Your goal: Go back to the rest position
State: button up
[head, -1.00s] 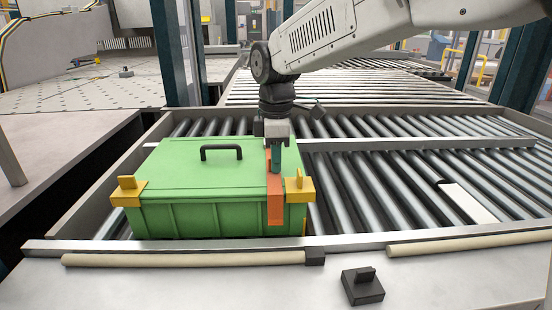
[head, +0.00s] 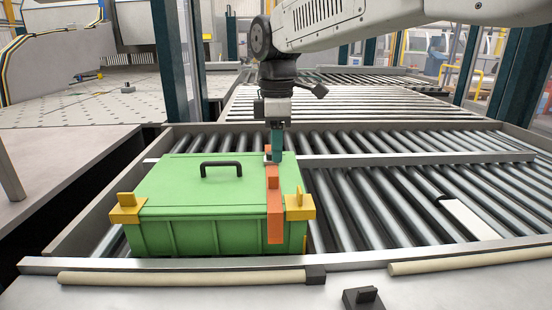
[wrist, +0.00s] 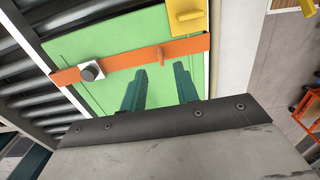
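A green box (head: 165,195) with a black handle stands on the roller conveyor, with yellow corner pieces on its front corners. An orange strap (head: 275,215) runs across its lid near the right end and down the front. In the wrist view the orange strap (wrist: 130,60) has an upright orange tab and a light square plate with a dark round knob (wrist: 92,71). My gripper (head: 278,158) points down near the strap's far part, over the lid. In the wrist view my gripper (wrist: 158,88) shows two teal fingers apart, with nothing between them.
Rollers (head: 400,195) right of the box are clear except for a pale flat piece (head: 468,218). A metal rail (head: 420,158) crosses behind. A black block (head: 362,298) lies on the front ledge. Dark green posts (head: 172,60) stand at the back left.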

jog(key=s+d+r+m, duration=0.2)
jog(key=s+d+m, duration=0.45)
jog(key=d, duration=0.55)
jog(key=s+d+f+m, duration=0.3)
jog(key=s+d+m, duration=0.1)
jog(key=s, duration=0.3)
jog(key=s+d+f+m+t, duration=0.1)
jog(key=s+d+f+m, duration=0.3)
jog(key=s+d, duration=0.2)
jog(key=s+d+f+m, duration=0.4)
jog(key=s, duration=0.5)
jog(key=shift+s+d, duration=0.3)
jog(key=shift+d, duration=0.1)
